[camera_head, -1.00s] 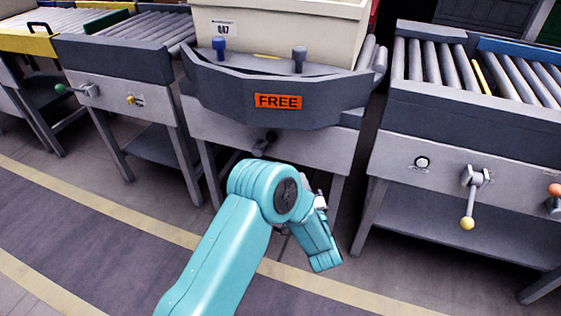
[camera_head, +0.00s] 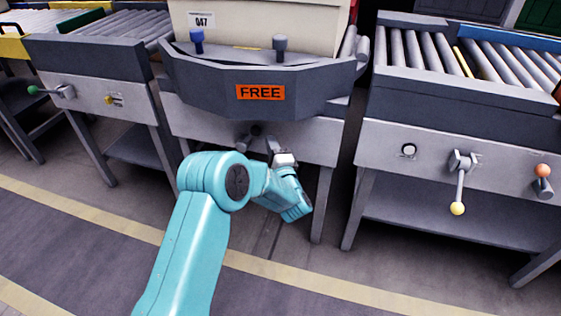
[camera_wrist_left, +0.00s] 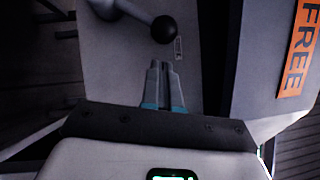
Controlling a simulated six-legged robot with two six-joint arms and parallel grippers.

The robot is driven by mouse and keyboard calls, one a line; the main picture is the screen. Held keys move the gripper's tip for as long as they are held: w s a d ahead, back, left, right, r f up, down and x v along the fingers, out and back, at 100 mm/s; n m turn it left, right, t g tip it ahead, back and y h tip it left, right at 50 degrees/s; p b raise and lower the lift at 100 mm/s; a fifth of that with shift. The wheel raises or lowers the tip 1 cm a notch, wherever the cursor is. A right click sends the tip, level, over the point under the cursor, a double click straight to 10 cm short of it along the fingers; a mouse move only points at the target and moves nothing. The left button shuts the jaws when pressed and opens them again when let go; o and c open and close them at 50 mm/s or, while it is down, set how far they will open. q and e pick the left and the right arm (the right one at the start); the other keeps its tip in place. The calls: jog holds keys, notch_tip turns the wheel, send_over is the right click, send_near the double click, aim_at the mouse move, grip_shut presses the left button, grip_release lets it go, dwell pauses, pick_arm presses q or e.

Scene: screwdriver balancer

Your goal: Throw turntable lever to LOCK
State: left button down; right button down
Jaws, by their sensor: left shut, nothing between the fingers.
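The turntable (camera_head: 200,85) carries an orange FREE sign (camera_head: 260,92) on its dark front. Below the sign, on the grey front panel, is its lever (camera_head: 244,141) with a black knob. In the left wrist view the lever's black knob (camera_wrist_left: 164,30) sits at the end of a grey arm, close beyond the fingertips. My left gripper (camera_head: 272,145) is shut and empty, just right of the lever. In the left wrist view its fingers (camera_wrist_left: 160,64) point at the panel below the knob, with a small visible gap to it. My right gripper is out of view.
The right conveyor (camera_head: 470,110) has a yellow-knobbed lever (camera_head: 458,190). The left conveyor (camera_head: 90,60) has smaller levers. Open floor lies in front.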

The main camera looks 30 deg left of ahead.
aim_at(259, 130)
pick_arm(q)
jog(key=shift+a+r, duration=0.15)
jog(key=shift+a, duration=0.4)
jog(key=shift+a+r, duration=0.15)
jog(key=shift+a, duration=0.4)
jog(key=shift+s+a+r+n+g+h+p, duration=0.15)
jog(key=shift+a+r+n+g+h+p, duration=0.2)
jog(key=shift+r+n+p, duration=0.5)
jog(key=s+a+r+n+g+h+p, duration=0.1)
jog(key=a+n+p, duration=0.1)
jog(key=a+p, duration=0.3)
jog(key=s+a+r+n+h+p, duration=0.1)
jog(key=a+n+p, duration=0.1)
jog(key=a+p, duration=0.3)
jog(key=shift+s+a+r+g+h, duration=0.25)
jog(key=shift+s+a+g+h, duration=0.1)
jog(key=shift+a, duration=0.2)
